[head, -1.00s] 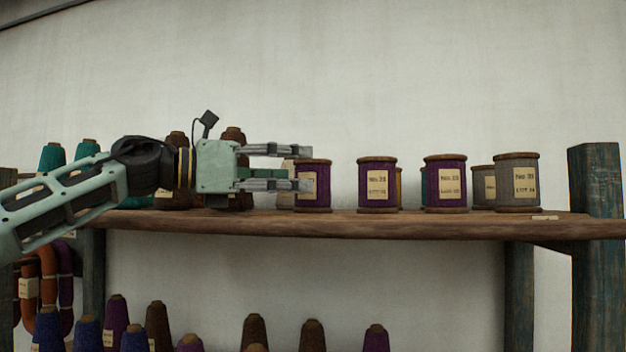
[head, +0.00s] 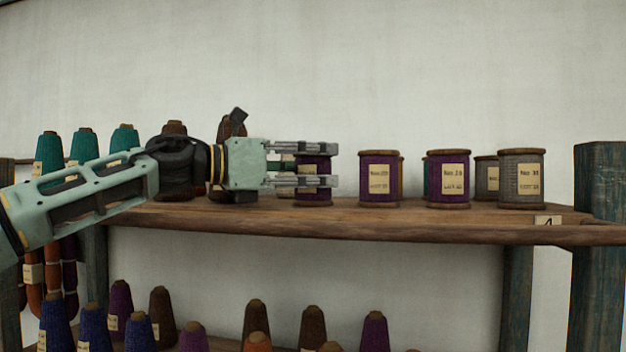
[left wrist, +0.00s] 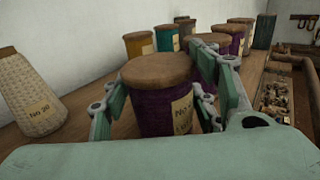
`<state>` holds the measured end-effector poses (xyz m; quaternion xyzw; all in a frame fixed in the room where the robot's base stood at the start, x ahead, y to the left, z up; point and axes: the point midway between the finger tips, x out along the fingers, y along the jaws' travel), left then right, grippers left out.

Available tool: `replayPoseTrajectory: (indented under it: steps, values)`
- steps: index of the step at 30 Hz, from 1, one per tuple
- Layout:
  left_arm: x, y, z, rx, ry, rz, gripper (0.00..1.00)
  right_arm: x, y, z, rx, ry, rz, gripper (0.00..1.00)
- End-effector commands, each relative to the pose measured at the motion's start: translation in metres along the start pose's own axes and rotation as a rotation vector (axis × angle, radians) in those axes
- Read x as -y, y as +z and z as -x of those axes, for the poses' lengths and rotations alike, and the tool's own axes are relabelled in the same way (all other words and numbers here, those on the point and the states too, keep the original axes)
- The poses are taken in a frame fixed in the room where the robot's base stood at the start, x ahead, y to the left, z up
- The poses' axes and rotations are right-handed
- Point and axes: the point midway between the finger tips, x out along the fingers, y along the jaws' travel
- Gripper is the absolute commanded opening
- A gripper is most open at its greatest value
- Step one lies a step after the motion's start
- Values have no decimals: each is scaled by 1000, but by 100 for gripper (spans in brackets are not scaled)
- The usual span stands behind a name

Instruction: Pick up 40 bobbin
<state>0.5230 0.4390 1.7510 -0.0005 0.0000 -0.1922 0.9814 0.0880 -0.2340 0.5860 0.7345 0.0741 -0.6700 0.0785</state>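Several labelled bobbins stand upright on the wooden shelf (head: 430,226). My left gripper (head: 334,165) is level at the leftmost purple bobbin (head: 313,199), its fingers spread across it in the head view. In the left wrist view this purple bobbin (left wrist: 158,108) stands between the open fingers, close to both; I cannot tell whether they touch it. Its label is only partly visible and the number is not certain. Two more purple bobbins (head: 378,165) (head: 448,160) and a grey bobbin (head: 521,158) stand to the right. My right gripper is not in view.
Another grey bobbin (head: 487,178) stands at the back. Teal cones (head: 47,152) and brown cones stand at the left, partly behind my arm. A cream cone (left wrist: 27,90) shows in the left wrist view. A dark post (head: 600,250) bounds the right end. More cones stand below.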

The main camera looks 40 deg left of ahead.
Motion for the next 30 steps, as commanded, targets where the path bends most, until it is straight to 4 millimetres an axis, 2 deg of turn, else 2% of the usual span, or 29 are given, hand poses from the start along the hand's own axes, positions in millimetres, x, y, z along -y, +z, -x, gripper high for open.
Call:
replayPoseTrajectory:
  steps: [1, 9, 20, 25, 29, 30]
  values:
    - [0, 0, 0, 0, 0, 0, 46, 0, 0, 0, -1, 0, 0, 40]
    - [0, 1, 0, 1, 1, 0, 25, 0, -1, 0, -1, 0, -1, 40]
    - [-1, 5, 0, 1, 2, -1, 25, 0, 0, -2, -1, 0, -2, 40]
    - [0, 21, 0, 1, 3, -3, 25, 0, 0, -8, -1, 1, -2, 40]
    - [0, 41, -1, 0, 3, -4, 25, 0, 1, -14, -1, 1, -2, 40]
    - [13, 44, 2, 1, 0, -8, 25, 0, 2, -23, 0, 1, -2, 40]
